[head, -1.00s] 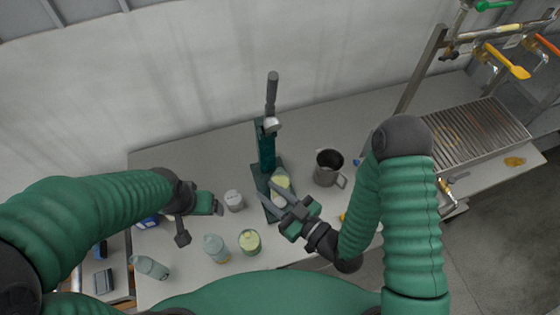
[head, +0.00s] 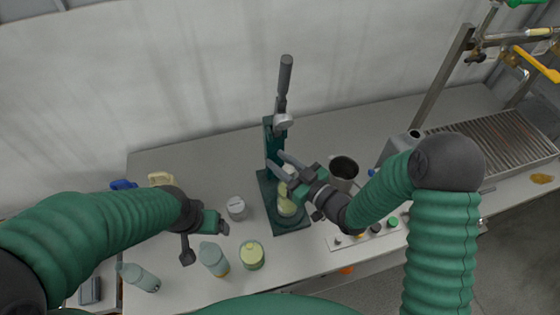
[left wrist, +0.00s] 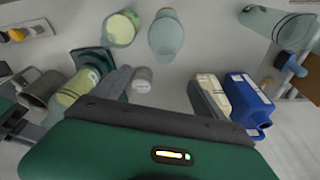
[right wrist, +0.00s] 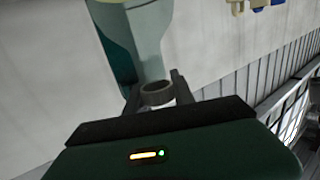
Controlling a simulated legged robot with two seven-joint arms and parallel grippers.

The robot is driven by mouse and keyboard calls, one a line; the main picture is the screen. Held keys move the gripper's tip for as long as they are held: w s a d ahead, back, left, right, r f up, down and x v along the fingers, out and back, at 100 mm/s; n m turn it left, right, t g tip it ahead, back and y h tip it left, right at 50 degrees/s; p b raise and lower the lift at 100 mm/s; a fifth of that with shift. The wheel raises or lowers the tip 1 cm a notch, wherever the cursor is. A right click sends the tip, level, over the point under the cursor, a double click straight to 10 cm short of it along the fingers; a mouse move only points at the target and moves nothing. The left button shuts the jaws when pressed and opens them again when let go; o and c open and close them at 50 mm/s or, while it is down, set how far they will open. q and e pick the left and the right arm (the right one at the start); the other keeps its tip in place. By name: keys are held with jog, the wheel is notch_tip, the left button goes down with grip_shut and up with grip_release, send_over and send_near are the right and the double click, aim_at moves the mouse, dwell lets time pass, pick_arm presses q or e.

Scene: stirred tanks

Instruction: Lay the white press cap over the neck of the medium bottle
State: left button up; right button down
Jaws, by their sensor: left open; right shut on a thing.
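The medium bottle (head: 288,207), clear with pale yellow content, stands at the base of the dark green press (head: 274,140). My right gripper (head: 281,163) is shut on its neck; the right wrist view shows the pale bottle (right wrist: 150,40) with its ring-shaped mouth between the fingers. A small white round piece, seemingly the press cap (head: 237,208), sits on the table left of the press; it also shows in the left wrist view (left wrist: 141,80). My left gripper (head: 224,224) is open and empty, just beside and in front of the cap, apart from it.
A squat yellow-green jar (head: 251,255) and a pale bottle (head: 213,259) stand at the front, with another bottle (head: 141,277) further left. A metal jug (head: 343,170) is right of the press. A blue jug (left wrist: 248,100) and a cream jug (left wrist: 208,97) stand at the left end.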

jog(key=shift+f, duration=0.35)
jog(key=shift+d, duration=0.15)
jog(key=shift+f, duration=0.1)
jog(key=shift+s+f+b, duration=0.1)
jog(key=shift+f+b, duration=0.15)
jog(key=shift+b, duration=0.15)
jog(key=c, duration=1.1)
grip_release()
jog(key=shift+o, duration=0.2)
